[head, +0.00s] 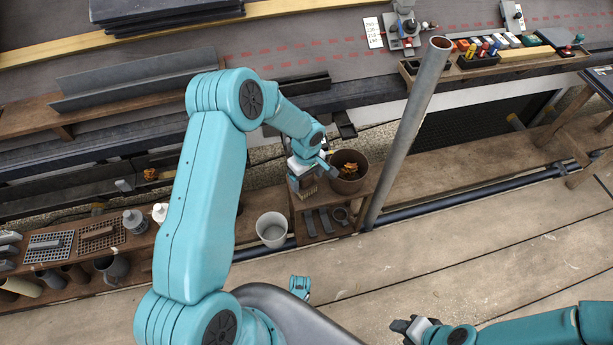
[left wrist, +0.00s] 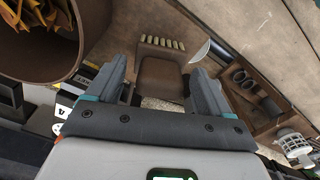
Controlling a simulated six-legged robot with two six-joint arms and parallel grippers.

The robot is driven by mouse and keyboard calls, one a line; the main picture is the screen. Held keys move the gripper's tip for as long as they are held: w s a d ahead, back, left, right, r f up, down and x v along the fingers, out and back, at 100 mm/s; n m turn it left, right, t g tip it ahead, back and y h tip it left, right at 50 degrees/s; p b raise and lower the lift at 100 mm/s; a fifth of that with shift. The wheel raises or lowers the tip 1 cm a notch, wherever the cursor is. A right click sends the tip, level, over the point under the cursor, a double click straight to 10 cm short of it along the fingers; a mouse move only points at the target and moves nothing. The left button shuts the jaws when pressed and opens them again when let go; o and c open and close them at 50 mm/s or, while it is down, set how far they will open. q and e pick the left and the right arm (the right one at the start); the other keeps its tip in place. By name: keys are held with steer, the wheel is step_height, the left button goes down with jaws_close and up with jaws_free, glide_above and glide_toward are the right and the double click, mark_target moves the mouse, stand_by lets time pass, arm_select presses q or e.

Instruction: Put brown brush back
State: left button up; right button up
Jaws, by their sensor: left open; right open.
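A brown block-like piece with a row of pale tufts along one edge, which looks like the brown brush (left wrist: 160,80), lies between the fingers of my left gripper (left wrist: 158,92) in the left wrist view. The jaws stand apart on either side of it; I cannot tell whether they touch it. In the head view my left gripper (head: 304,182) points down over the small wooden stand, beside a brown bucket (head: 349,185), and mostly hides the brush; pale tufts show below it. My right gripper (head: 412,326) is open and empty at the bottom, above the planks.
The brown bucket holds orange scraps. A wooden tray (head: 308,240) with grey tools sits below my left gripper, and a white bucket (head: 272,229) stands to its left. A grey pole (head: 408,130) rises close on the right. The planks (head: 480,250) at right are clear.

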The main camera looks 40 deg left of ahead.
arm_select(q)
steer(key=shift+r, duration=0.35)
step_height(320, 180, up, 11)
steer(key=p, duration=0.3)
steer(key=s+d+f+m+h, duration=0.3)
steer(key=s+d+f+m, duration=0.4)
steer(key=d, duration=0.5)
steer(key=s+d+f+m, duration=0.1)
steer(key=s+d+m, duration=0.1)
steer(key=s, duration=0.5)
steer(key=s+d+f+m+h, duration=0.1)
steer(key=s+d+f+m, duration=0.1)
steer(key=s, duration=0.5)
steer(key=d+m, duration=0.1)
steer(key=d, duration=0.1)
steer(key=shift+d+f, duration=0.15)
steer(key=shift+d, duration=0.15)
